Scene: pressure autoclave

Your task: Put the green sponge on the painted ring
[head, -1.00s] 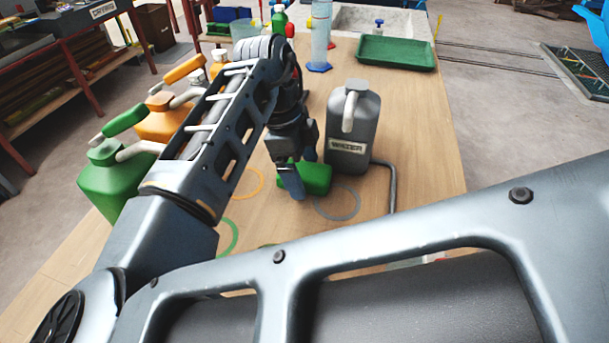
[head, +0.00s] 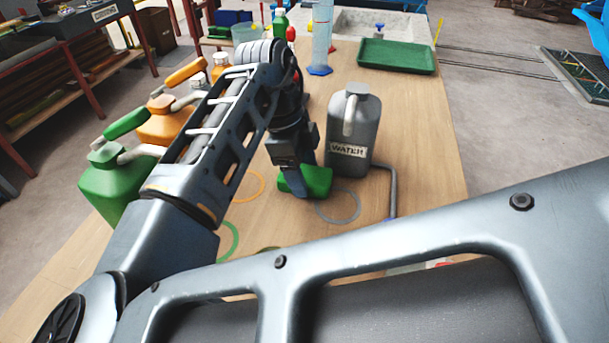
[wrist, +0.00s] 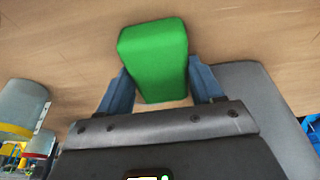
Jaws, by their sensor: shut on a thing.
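The green sponge (head: 319,181) is a small block at or just above the wooden table, left of the grey can. My gripper (head: 303,178) points down and is shut on it. In the wrist view the sponge (wrist: 154,58) sits between the two blue-grey fingers (wrist: 160,88). A grey painted ring (head: 357,206) lies just right of and nearer than the sponge. An orange ring (head: 262,184) and a green ring (head: 235,239) lie to the left, partly hidden by my arm. I cannot tell whether the sponge touches the table.
A grey WATER can (head: 362,118) stands close behind right of the sponge, with a grey bent pipe (head: 393,190) beside it. Green (head: 110,190) and orange (head: 160,127) cans stand left. A green tray (head: 396,56) lies at the back. Bare table lies right of the pipe.

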